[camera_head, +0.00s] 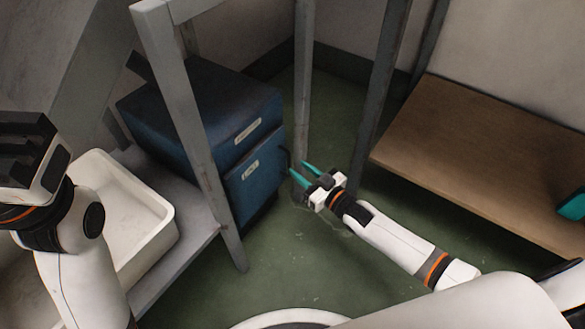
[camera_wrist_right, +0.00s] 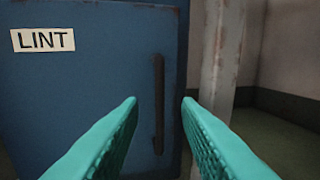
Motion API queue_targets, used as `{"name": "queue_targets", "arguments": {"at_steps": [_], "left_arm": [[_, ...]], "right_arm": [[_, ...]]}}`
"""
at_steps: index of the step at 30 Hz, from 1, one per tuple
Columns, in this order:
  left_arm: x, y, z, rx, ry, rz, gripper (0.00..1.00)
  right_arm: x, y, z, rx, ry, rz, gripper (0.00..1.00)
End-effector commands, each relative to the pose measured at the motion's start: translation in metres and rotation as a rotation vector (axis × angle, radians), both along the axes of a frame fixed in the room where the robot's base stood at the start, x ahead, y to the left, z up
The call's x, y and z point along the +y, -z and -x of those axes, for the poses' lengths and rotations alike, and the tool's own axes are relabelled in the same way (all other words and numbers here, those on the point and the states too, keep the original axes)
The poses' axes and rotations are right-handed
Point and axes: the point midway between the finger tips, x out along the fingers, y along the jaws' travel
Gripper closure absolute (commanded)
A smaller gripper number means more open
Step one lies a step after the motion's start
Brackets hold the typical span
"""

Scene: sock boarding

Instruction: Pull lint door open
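The blue lint door (camera_wrist_right: 85,85) fills much of the right wrist view, with a white LINT label (camera_wrist_right: 43,39) at upper left and a dark vertical handle (camera_wrist_right: 158,104) near its right edge. The door looks shut. In the head view the door (camera_head: 256,183) is the lower front of a blue cabinet (camera_head: 215,110). My right gripper (camera_head: 301,171) is open, its teal fingers pointing at the handle side of the door. In the right wrist view the handle shows between the fingertips (camera_wrist_right: 158,100), seemingly beyond them. My left gripper (camera_head: 25,140) is at the left edge, its fingers unclear.
A grey metal frame post (camera_head: 185,110) stands in front of the cabinet, and another post (camera_head: 303,90) stands just right of it. A white basin (camera_head: 125,215) sits on a shelf at left. A wooden bench (camera_head: 470,150) is at right. Green floor (camera_head: 300,260) is clear between.

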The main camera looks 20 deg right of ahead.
Motion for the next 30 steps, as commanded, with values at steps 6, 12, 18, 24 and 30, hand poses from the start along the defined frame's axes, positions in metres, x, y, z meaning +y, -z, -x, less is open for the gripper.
{"name": "queue_targets", "arguments": {"at_steps": [6,12,18,24,30], "left_arm": [[-0.001,-0.004,0.010,-0.047,-0.003,-0.002,1.00],[-0.001,-0.007,0.012,-0.059,-0.003,-0.003,1.00],[-0.001,-0.008,0.012,-0.058,-0.003,-0.003,1.00],[-0.001,-0.008,0.013,-0.059,-0.003,-0.004,1.00],[-0.001,-0.008,0.013,-0.059,-0.003,-0.004,1.00]], "right_arm": [[0.013,0.002,-0.027,-0.001,0.000,0.000,0.70],[0.017,0.000,-0.033,0.001,0.000,0.000,0.70],[0.017,0.000,-0.033,0.001,0.000,0.000,0.70],[0.017,0.000,-0.033,0.001,0.000,0.000,1.00],[0.017,0.000,-0.033,0.001,0.000,0.000,1.00]]}}
